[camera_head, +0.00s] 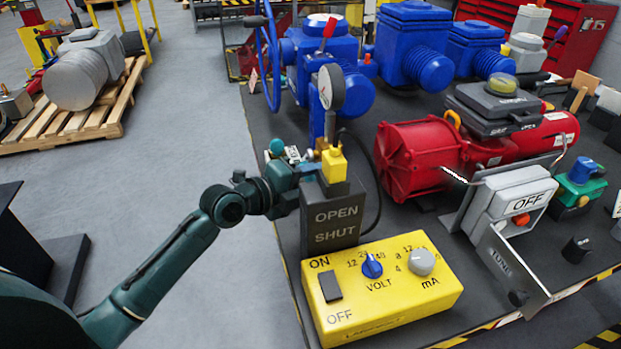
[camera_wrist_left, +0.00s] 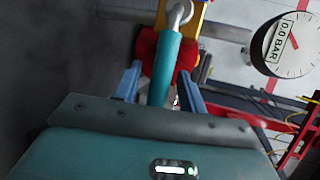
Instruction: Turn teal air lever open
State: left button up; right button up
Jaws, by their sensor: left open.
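The teal air lever (camera_wrist_left: 166,62) shows in the left wrist view as a teal handle on a light metal stem. It runs down the picture between the two fingers of my left gripper (camera_wrist_left: 159,78). The fingers are open, one on each side of the handle, with gaps visible; I see no clear contact. In the head view a teal knob (camera_head: 277,146) shows just above my left gripper, which is at the small valve assembly beside the yellow block (camera_head: 334,164). The lever's lower end is hidden behind my gripper body. My right gripper is not in view.
A pressure gauge (camera_wrist_left: 287,44) reading 0.0 BAR stands close to the lever. The black OPEN/SHUT box (camera_head: 335,224) and yellow control box (camera_head: 381,288) stand in front. Blue actuators (camera_head: 413,45) and a red actuator (camera_head: 417,158) crowd the bench behind.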

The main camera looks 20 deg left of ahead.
pick_arm(q)
jog(key=shift+c, duration=0.4)
grip_shut()
